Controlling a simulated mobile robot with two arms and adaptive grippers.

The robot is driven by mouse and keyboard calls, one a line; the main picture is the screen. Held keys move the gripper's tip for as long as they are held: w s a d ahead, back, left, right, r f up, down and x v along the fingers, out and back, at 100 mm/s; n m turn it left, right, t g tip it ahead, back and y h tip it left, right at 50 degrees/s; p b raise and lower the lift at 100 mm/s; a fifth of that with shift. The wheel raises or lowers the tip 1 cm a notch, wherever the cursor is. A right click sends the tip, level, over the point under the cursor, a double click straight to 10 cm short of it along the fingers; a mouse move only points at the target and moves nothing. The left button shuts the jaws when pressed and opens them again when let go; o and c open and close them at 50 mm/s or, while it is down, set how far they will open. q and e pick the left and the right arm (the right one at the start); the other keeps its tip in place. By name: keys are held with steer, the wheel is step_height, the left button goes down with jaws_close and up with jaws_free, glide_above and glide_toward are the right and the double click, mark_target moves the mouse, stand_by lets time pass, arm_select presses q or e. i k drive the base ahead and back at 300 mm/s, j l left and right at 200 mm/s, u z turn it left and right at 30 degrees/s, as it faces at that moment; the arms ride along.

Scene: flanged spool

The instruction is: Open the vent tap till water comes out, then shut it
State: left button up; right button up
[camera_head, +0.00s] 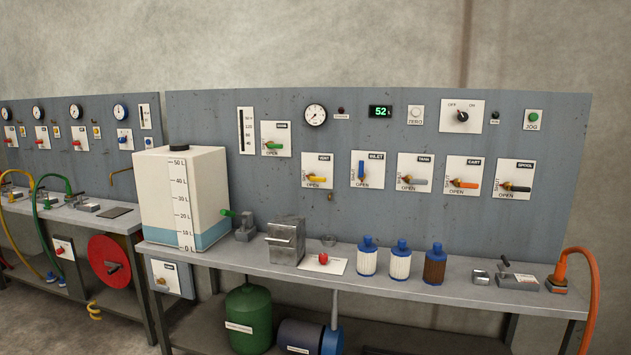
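The vent tap (317,178) is on a white plate marked VENT on the grey panel (450,115). Its yellow lever lies about level, pointing right, just above the word OPEN. A small brass-coloured outlet (330,197) shows below the plate. I can make out no water at it at this size. A small clear cup (328,240) stands on the bench below the outlet. Neither of my grippers is in view.
The inlet tap (361,169) has an upright blue lever; the neighbouring grey, orange and black levers lie level. A white tank (180,190) with blue liquid low inside stands left. A metal box (286,240) and several bottles (400,262) occupy the bench (450,292). The display reads 52.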

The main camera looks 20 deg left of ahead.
mark_target(312, 176)
steer(key=i+j, duration=0.15)
steer(key=i, duration=0.35)
steer(key=i+j, duration=0.15)
steer(key=i, duration=0.3)
